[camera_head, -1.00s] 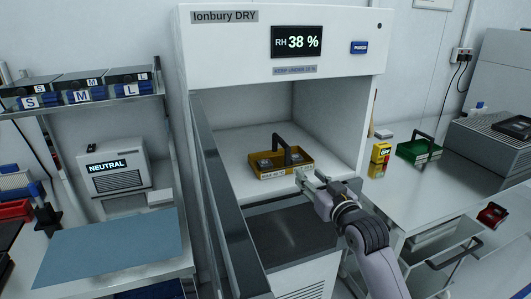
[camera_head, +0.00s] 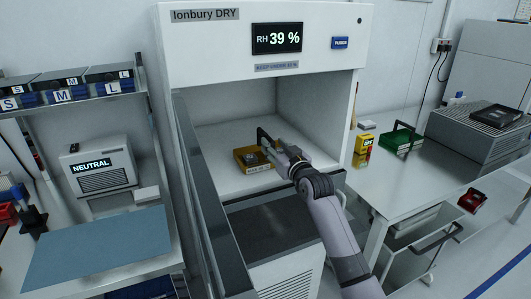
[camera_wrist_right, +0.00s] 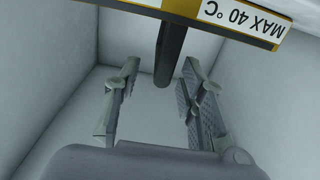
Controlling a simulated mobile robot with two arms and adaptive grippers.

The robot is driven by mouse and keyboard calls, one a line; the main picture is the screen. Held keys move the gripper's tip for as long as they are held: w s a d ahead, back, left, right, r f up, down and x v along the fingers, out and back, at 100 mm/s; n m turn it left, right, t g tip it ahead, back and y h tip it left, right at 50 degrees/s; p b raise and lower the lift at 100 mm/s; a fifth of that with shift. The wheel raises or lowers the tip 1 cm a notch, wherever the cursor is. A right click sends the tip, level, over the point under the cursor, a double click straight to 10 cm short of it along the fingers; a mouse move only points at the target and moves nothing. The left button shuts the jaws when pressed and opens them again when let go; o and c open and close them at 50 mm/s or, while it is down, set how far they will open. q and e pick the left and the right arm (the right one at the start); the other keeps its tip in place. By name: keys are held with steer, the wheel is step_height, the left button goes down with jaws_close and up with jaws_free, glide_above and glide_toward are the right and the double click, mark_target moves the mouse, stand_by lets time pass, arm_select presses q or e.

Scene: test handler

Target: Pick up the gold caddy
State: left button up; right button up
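The gold caddy (camera_head: 241,163) sits on the floor of the open dry cabinet, with a black upright handle (camera_head: 264,137) and a white label on its front. My right gripper (camera_head: 280,152) is inside the cabinet over the caddy's right part, close to the handle, and covers some of it. In the right wrist view, the caddy's gold rim (camera_wrist_right: 187,17) with its "MAX 40 °C" label is at the top. The black handle (camera_wrist_right: 170,55) reaches down towards the gap between the open fingers of the right gripper (camera_wrist_right: 160,75). Contact is not visible. My left gripper is out of view.
The dry cabinet (camera_head: 260,77) reads RH 39 %; its open door (camera_head: 207,190) stands at the left of the opening. Right, a bench (camera_head: 409,182) holds a green caddy (camera_head: 402,150) and a yellow box (camera_head: 362,144). Left, a bench has a blue mat (camera_head: 100,247).

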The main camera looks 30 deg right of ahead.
mark_target(267, 135)
steer(key=shift+w+r, duration=0.2)
steer(key=shift+w, duration=0.2)
steer(key=shift+w+r+p, duration=0.1)
steer(key=shift+w+p, duration=0.45)
steer(key=shift+w, duration=1.6)
steer(key=shift+c, duration=0.4)
jaws_close()
steer(key=shift+r, duration=0.1)
